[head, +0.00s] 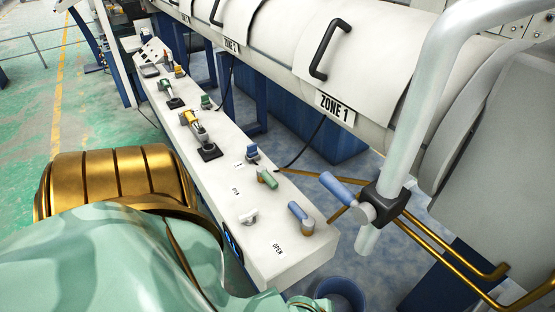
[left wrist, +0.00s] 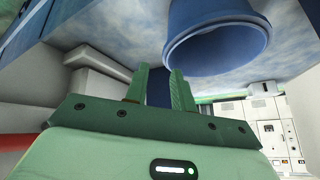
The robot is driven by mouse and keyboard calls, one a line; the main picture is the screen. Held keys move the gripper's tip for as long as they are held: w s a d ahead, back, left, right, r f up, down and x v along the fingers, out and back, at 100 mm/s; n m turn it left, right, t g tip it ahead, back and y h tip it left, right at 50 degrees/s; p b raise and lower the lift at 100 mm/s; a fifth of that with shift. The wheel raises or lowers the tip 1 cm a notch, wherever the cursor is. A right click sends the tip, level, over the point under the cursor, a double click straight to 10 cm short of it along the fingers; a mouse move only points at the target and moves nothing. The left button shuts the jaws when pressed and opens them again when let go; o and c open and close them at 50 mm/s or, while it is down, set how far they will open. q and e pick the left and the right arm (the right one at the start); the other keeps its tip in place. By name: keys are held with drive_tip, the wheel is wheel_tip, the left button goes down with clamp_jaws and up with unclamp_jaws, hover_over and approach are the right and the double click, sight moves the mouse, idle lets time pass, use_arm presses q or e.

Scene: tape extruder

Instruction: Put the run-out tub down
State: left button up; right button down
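The run-out tub is a blue round bucket (head: 342,292) at the bottom edge of the head view, below the near end of the white bench. It also shows large at the top of the left wrist view (left wrist: 215,42), rim toward the camera. Its base is hidden, so I cannot tell whether it rests on the floor. A mint part of my left arm shows beside the tub in the head view. My right gripper is not in view.
The white bench (head: 262,238) carries several coloured valves and levers and OPEN labels. The white extruder barrel marked ZONE 1 (head: 334,104) runs above it. A pale pipe with a blue-handled valve (head: 345,188) and brass rods stand at the right. Blue-grey floor lies beneath.

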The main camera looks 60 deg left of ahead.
use_arm(q)
drive_tip(key=s+a+f+n+g+y, duration=0.1)
drive_tip(key=s+a+f+g, duration=0.15)
drive_tip(key=s+f, duration=0.45)
drive_tip(key=s+a+f+n+g+y, duration=0.1)
drive_tip(key=s+a+f, duration=0.3)
drive_tip(key=s, duration=0.5)
drive_tip(key=s+f+g, duration=0.1)
drive_tip(key=s+f, duration=0.1)
drive_tip(key=s, duration=0.7)
drive_tip(key=s+a+f+n+g, duration=0.1)
drive_tip(key=s+f+g, duration=0.1)
drive_tip(key=s, duration=0.8)
drive_tip(key=shift+s+a+f, duration=0.15)
drive_tip(key=shift+a+f, duration=0.15)
drive_tip(key=shift+f, duration=0.45)
